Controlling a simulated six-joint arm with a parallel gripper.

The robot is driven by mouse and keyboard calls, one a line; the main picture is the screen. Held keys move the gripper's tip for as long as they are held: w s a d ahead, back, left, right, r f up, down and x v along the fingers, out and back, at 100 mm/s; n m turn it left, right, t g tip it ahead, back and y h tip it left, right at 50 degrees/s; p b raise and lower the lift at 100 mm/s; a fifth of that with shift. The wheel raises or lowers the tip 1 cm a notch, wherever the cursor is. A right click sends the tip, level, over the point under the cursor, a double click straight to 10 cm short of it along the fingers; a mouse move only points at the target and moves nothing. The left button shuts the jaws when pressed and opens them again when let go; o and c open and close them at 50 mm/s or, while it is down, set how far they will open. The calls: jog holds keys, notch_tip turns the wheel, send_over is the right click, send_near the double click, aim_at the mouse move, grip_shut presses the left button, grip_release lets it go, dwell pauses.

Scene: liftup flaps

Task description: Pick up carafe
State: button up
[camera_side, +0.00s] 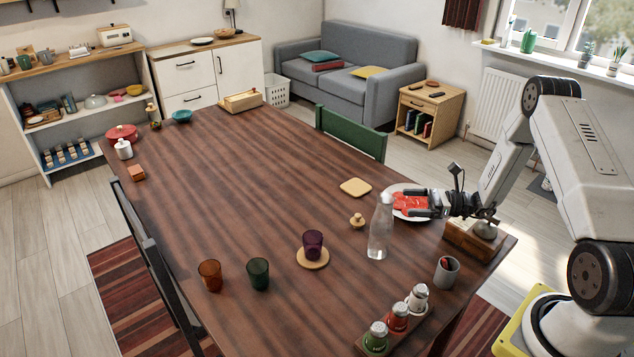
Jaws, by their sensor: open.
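A clear glass carafe (378,232) stands upright on the brown wooden table (240,190), toward its right end. My gripper (412,202) comes in from the right at about the height of the carafe's upper part. Its two dark fingers are open and point left toward the carafe. In this view the fingertips lie just right of the carafe's neck. I cannot tell exactly how far apart they are in depth. The gripper also overlaps a white plate with red food (408,215) behind it.
A round wooden knob-topped lid (357,220) and a square wooden coaster (355,187) lie near the carafe. A purple cup (313,244) sits on a round coaster. A grey cup (446,270) and a bottle rack (396,330) stand in front. The table's middle is clear.

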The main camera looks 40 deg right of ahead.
jog(key=shift+f, duration=0.75)
jog(key=shift+f, duration=0.1)
send_near(381, 227)
jog(key=shift+w+d+f, duration=0.2)
jog(key=shift+w+f, duration=1.4)
jog(key=shift+w, duration=0.15)
jog(key=shift+w+a, duration=0.45)
jog(key=shift+x, duration=3.1)
grip_shut()
jog(key=shift+r, duration=0.3)
